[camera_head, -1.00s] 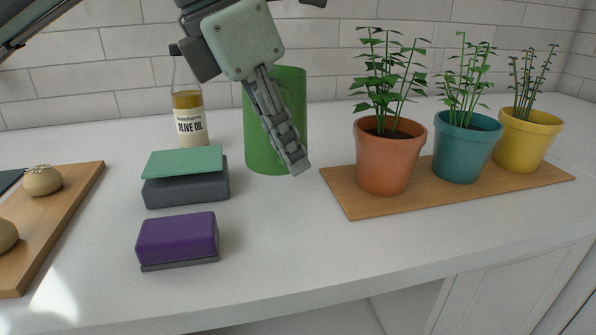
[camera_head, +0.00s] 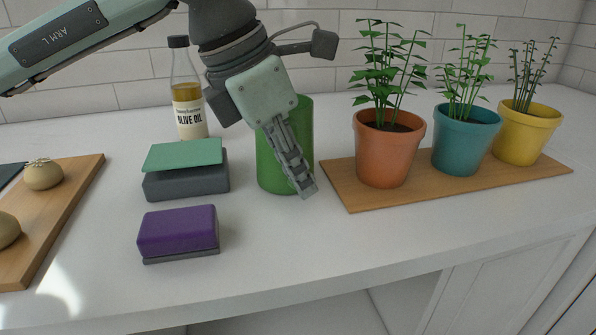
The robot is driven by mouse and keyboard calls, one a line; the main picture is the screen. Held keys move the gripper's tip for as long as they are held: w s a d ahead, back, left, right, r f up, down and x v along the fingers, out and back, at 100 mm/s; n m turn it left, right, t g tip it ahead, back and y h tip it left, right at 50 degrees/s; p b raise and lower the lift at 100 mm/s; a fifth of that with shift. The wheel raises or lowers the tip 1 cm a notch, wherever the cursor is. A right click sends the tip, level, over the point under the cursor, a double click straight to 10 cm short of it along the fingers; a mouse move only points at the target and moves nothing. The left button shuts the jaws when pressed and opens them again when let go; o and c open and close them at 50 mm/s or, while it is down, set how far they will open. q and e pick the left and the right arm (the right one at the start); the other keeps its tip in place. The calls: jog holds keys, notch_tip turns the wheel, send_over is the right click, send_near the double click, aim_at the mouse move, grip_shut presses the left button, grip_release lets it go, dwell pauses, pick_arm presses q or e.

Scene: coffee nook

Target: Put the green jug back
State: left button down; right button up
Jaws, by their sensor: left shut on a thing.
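The green jug (camera_head: 268,165) stands upright on or just above the white counter, between the sponges and the plant board; I cannot tell if its base touches. My left gripper (camera_head: 300,172) reaches down from above and is shut on the green jug. One finger shows along the jug's near right side; the other finger is hidden. The gripper body covers much of the jug's top, and no handle shows. My right gripper is not in view.
An olive oil bottle (camera_head: 190,115) stands behind left. A green-topped grey block (camera_head: 185,183) and a purple sponge (camera_head: 178,232) lie left. A wooden board (camera_head: 440,192) with three potted plants is close on the right. The front counter is clear.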

pick_arm(q)
jog(key=c, duration=1.6)
grip_release()
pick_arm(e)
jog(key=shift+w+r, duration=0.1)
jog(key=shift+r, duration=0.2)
pick_arm(q)
jog(key=shift+r, duration=0.1)
jog(key=shift+r, duration=0.15)
jog(key=v, duration=1.1)
jog(key=shift+s+a+r, duration=0.1)
jog(key=shift+a+r, duration=0.1)
jog(key=shift+r, duration=0.15)
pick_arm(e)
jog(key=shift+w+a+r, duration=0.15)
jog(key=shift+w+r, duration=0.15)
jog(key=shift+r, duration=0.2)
